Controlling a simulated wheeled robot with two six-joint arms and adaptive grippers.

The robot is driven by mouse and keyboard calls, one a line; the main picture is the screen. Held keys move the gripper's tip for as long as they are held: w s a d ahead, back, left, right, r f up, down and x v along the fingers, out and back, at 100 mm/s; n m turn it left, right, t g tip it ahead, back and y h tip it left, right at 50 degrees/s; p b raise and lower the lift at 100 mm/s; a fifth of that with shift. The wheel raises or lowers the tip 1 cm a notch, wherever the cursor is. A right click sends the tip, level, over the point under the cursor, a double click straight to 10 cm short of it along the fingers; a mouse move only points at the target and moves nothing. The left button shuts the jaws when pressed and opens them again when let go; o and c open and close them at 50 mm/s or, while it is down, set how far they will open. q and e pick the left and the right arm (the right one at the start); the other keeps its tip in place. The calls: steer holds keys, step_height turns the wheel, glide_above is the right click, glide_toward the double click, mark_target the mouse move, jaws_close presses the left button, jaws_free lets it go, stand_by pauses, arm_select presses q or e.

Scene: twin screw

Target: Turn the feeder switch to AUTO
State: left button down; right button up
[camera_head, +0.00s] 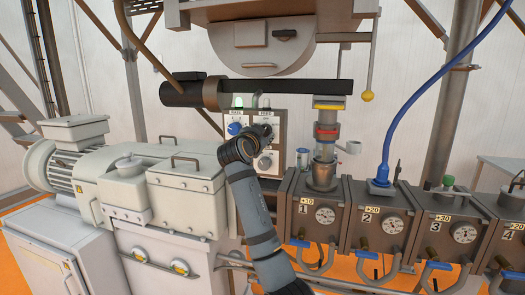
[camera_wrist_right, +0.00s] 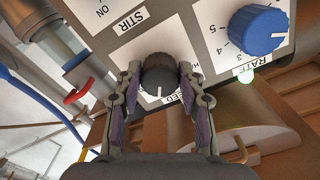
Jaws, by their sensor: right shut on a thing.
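The feeder switch is a black knob (camera_wrist_right: 160,72) with a white pointer mark, on the pale control panel (camera_head: 283,128). In the right wrist view its pointer points down the picture, towards a label of which only the end shows. My right gripper (camera_wrist_right: 158,95) has its two fingers on either side of this knob and is shut on it. In the head view the right gripper (camera_head: 262,134) covers the switch. The AUTO mark is not legible. My left gripper is not in view.
A blue RATE knob (camera_wrist_right: 258,28) sits close beside the switch; it also shows in the head view (camera_head: 236,128). A STIR label (camera_wrist_right: 126,20) lies on the other side. A dark horizontal tube (camera_head: 275,92) runs above the panel. Numbered feeder boxes (camera_head: 318,208) stand at right.

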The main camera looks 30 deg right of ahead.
steer(key=m+b, duration=0.6)
steer(key=shift+f, duration=0.1)
steer(key=shift+w+m+b, duration=0.1)
steer(key=shift+m+b, duration=0.55)
steer(key=shift+m, duration=0.35)
steer(key=shift+a+r, duration=0.1)
steer(key=shift+r, duration=0.1)
steer(key=o, duration=1.2)
steer(key=shift+c, duration=0.2)
